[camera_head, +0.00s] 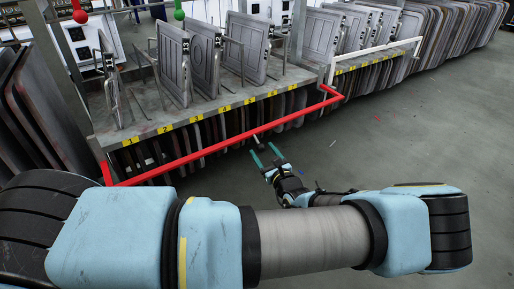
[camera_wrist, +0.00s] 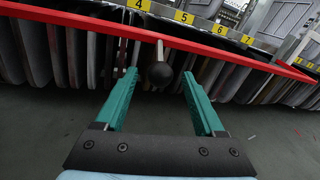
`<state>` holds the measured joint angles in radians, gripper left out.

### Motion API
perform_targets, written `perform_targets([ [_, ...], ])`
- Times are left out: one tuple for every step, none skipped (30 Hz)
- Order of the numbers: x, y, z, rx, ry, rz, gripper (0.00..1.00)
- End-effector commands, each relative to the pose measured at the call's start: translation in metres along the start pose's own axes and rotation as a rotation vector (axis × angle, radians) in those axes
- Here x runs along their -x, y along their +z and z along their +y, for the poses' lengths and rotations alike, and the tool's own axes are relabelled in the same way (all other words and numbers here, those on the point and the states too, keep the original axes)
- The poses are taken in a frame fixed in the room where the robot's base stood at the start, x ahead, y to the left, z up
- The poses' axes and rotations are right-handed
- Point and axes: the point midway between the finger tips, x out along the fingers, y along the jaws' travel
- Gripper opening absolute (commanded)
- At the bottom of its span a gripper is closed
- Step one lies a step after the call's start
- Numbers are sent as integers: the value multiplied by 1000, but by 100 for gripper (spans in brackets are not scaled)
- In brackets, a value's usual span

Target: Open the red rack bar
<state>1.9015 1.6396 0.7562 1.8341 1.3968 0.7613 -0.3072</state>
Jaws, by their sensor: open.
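The red rack bar (camera_head: 215,148) runs along the front of a grey rack, from the lower left to a corner post at the right. In the wrist view the bar (camera_wrist: 85,22) crosses the top, sloping down to the right. A handle with a dark round knob (camera_wrist: 160,74) hangs at the front of the bar. My gripper (camera_head: 264,151) is open and empty, with teal fingers pointing at the bar. In the wrist view the knob appears between my fingertips (camera_wrist: 159,77), touching neither finger. I cannot tell how far the fingertips are from it in depth.
The rack shelf (camera_head: 150,118) carries yellow number labels and upright grey panels (camera_head: 203,60). More panels hang close behind the bar. A white bar (camera_head: 375,52) fronts the rack section at the right.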

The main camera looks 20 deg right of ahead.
Motion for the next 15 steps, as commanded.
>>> perform_targets([
  [-10,-4,1,1,3,0,71],
  [-16,-4,1,2,3,0,71],
  [-23,-3,1,2,2,-1,71],
  [-27,-3,2,2,3,-1,71],
  [-31,-3,1,1,3,0,71],
  [-36,-3,1,1,3,0,71],
  [-40,-2,1,1,3,0,71],
  [-43,-2,1,1,3,0,71],
  [-46,-2,1,1,3,1,71],
  [-48,-2,1,1,2,1,71],
  [-49,-2,1,1,2,1,71],
  [-51,-1,1,1,1,1,71],
  [-52,-1,1,1,1,1,71],
  [-52,-1,1,1,1,1,71],
  [-53,0,1,1,2,1,71],
])
